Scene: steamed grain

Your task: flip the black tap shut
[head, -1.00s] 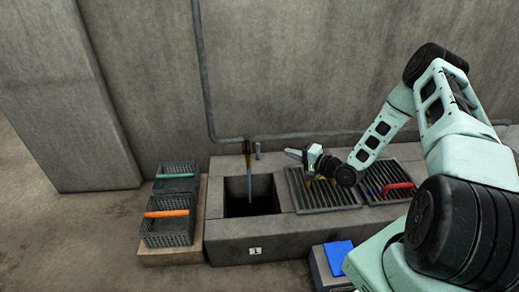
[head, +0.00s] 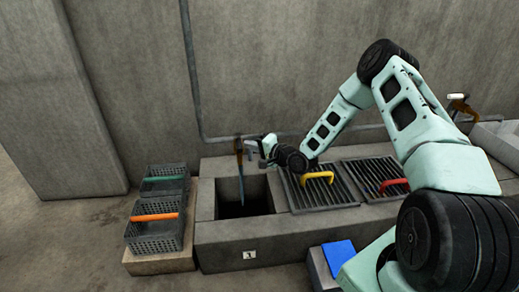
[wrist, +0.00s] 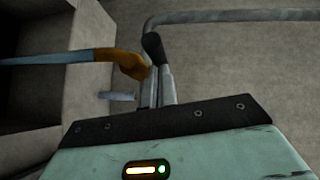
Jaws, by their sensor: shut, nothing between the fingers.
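The tap (head: 238,146) is brown-orange and stands at the back of the left, open basin. A pale blue stream (head: 241,185) runs from it down into the basin. In the wrist view the orange tap body (wrist: 122,60) lies left of the fingers, with the stream going off to the left. Its black lever (wrist: 153,46) appears just beyond the fingertips. My gripper (head: 251,147) is shut and empty, close to the right side of the tap. It also shows in the wrist view (wrist: 158,78). I cannot tell whether the fingertips touch the lever.
The open basin (head: 205,200) has a concrete rim. Slatted grates with a yellow handle (head: 318,175) and a red handle (head: 392,182) lie to its right. Dark crates (head: 165,185) stand at left, a blue cloth (head: 339,253) in front. A second tap (head: 461,107) is at far right.

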